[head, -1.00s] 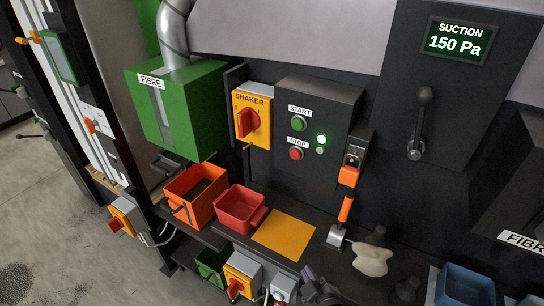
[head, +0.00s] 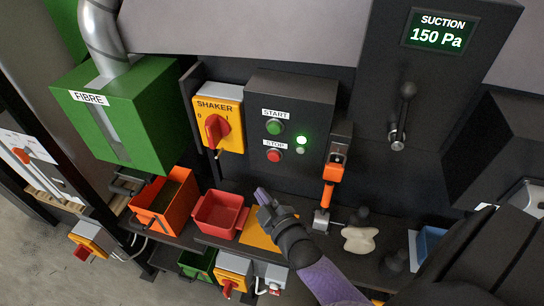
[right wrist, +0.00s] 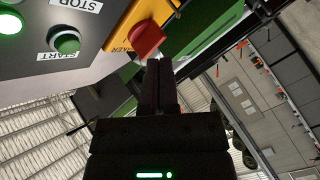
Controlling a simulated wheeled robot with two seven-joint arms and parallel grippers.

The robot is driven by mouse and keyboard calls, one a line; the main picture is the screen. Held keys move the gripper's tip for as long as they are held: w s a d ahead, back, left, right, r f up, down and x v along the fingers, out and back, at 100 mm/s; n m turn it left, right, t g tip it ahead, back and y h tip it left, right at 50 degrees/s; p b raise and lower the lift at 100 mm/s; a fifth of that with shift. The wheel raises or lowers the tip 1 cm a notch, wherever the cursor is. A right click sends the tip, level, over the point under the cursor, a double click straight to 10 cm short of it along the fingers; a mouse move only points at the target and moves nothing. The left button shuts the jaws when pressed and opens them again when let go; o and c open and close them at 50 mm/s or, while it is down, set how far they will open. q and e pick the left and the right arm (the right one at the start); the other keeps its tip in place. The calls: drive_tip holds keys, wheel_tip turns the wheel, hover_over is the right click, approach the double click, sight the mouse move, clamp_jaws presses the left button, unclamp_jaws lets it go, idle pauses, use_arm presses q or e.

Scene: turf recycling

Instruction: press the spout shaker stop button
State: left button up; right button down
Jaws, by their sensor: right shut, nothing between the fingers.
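The red stop button (head: 274,156) sits under its STOP label on a dark control box (head: 318,105). The green start button (head: 275,127) is above it, and a lit green lamp (head: 301,140) is to its right. My right gripper (head: 262,194) is shut and empty, below the stop button and apart from it, over the orange mat. In the right wrist view, the closed fingers (right wrist: 160,72) point towards the panel. That view shows the green start button (right wrist: 66,41) and part of the STOP label (right wrist: 80,4); the stop button is out of frame. My left gripper is not seen.
A yellow SHAKER switch (head: 232,136) with a red knob is left of the box. An orange-handled lever (head: 329,190) stands at its right. Orange (head: 157,216) and red (head: 218,230) bins sit on the ledge beside the orange mat (head: 250,236).

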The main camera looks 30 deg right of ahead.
sight(269, 158)
drive_tip(key=w+d+b, duration=0.3)
drive_tip(key=w+d, duration=0.2)
drive_tip(key=d, duration=0.1)
drive_tip(key=shift+w+d, duration=0.15)
drive_tip(key=shift+b, duration=0.3)
idle(1.7)
drive_tip(key=shift+w+d, duration=0.3)
drive_tip(key=shift+w+d+b, duration=0.25)
drive_tip(key=shift+d+b, duration=0.1)
drive_tip(key=shift+b, duration=0.05)
idle(0.7)
drive_tip(key=shift+s+a+p, duration=0.55)
drive_tip(key=shift+a+p, duration=0.1)
